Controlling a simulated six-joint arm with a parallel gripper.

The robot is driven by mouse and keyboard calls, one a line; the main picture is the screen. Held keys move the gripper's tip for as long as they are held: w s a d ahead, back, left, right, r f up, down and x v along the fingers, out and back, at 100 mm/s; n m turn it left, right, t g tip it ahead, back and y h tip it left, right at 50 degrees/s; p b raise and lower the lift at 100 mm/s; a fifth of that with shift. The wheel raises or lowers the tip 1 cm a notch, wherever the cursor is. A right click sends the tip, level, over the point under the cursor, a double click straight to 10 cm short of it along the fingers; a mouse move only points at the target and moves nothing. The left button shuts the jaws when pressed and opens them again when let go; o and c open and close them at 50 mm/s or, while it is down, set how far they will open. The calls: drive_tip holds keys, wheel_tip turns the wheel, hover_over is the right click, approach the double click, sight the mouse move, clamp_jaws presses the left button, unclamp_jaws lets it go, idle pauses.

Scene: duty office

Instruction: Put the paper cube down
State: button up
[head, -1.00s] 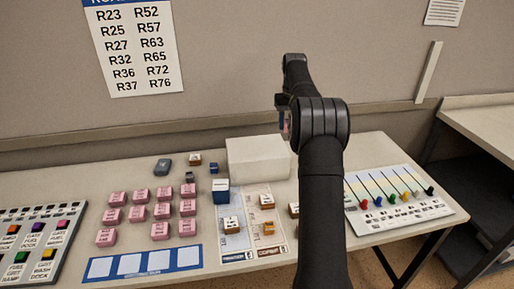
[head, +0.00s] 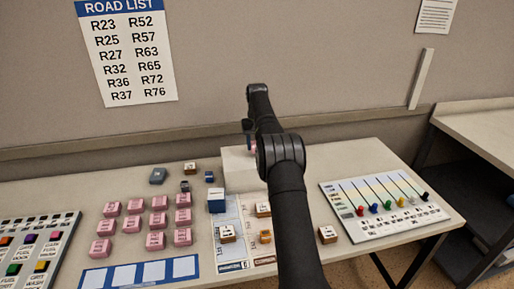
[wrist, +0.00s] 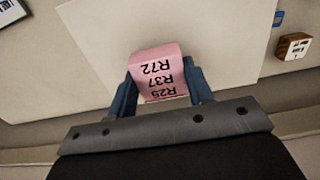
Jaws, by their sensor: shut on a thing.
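My gripper (wrist: 160,88) is shut on a pink paper cube (wrist: 157,70) printed with R25, R37 and R72, with one blue finger on each side. In the head view my arm hides most of the gripper, and only a small pink patch of the cube (head: 253,149) shows by the white block (head: 238,174). In the wrist view a wide pale surface (wrist: 100,40) lies beyond the cube. I cannot tell whether the cube touches it.
Several pink cubes (head: 156,220) stand in rows at left, behind a blue strip with white squares (head: 140,272). A blue-and-white box (head: 216,201) and small brown blocks (head: 228,234) sit near the middle. A board with coloured pegs (head: 390,205) lies at right.

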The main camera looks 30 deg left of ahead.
drive_tip(key=shift+f, duration=0.9)
drive_tip(key=shift+f, duration=0.1)
drive_tip(key=o, duration=1)
wheel_tip(320, 180, up, 8)
drive_tip(key=shift+f, duration=0.15)
